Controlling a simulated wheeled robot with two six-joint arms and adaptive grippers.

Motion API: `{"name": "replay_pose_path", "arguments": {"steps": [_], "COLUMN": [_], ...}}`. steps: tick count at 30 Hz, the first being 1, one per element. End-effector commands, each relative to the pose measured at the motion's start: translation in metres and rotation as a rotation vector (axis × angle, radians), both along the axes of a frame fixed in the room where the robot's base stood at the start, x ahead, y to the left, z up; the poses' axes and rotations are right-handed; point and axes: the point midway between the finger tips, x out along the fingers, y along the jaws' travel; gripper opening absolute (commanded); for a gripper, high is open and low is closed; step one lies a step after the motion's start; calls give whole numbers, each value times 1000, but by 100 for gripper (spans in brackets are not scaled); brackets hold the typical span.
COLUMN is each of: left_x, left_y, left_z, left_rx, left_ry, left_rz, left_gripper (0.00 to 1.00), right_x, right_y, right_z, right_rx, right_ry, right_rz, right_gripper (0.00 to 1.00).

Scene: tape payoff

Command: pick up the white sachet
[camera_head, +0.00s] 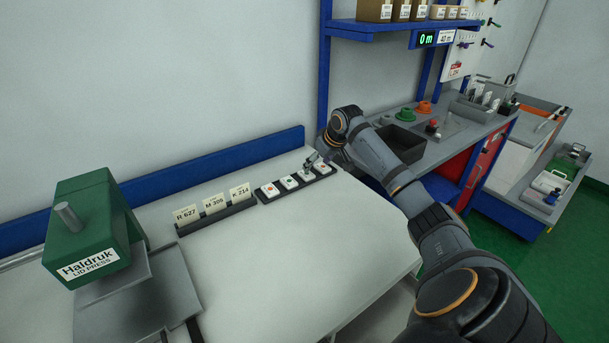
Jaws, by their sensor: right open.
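Several small white packets lie in a row in a narrow dark tray (262,200) on the pale table. The leftmost packet (270,190) has a red mark and the one beside it (289,183) a green mark. A third packet (308,177) lies just below my gripper, its mark hard to make out. The rightmost packet (324,170) has a red mark. I cannot tell which one is the white sachet. My right gripper (314,161) is open over the right end of the tray. I cannot tell whether its fingers touch a packet. My left gripper is out of view.
A rack of cards (215,206) labelled R 627, M 395 and K 214 stands left of the tray. A green lid press (85,232) stands at the left. A blue rail (220,160) runs behind. The table's front middle (310,260) is clear.

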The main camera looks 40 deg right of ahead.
Motion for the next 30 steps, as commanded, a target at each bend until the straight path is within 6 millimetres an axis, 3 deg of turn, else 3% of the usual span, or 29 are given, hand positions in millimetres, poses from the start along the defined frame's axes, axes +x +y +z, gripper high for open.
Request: {"name": "replay_pose_path", "arguments": {"steps": [10,16,24,30], "left_x": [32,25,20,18], "left_y": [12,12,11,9], "left_z": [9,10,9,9], "left_rx": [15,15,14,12], "left_ry": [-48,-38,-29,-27], "left_rz": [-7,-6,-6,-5], "left_gripper": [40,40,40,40], "right_x": [16,35,37,37], "right_y": [4,4,3,3], "right_z": [-21,-47,-53,-53], "right_rx": [5,1,-2,-1], "right_ry": [0,0,0,0], "right_rz": [1,0,1,0], "right_gripper": [68,68,68,43]}}
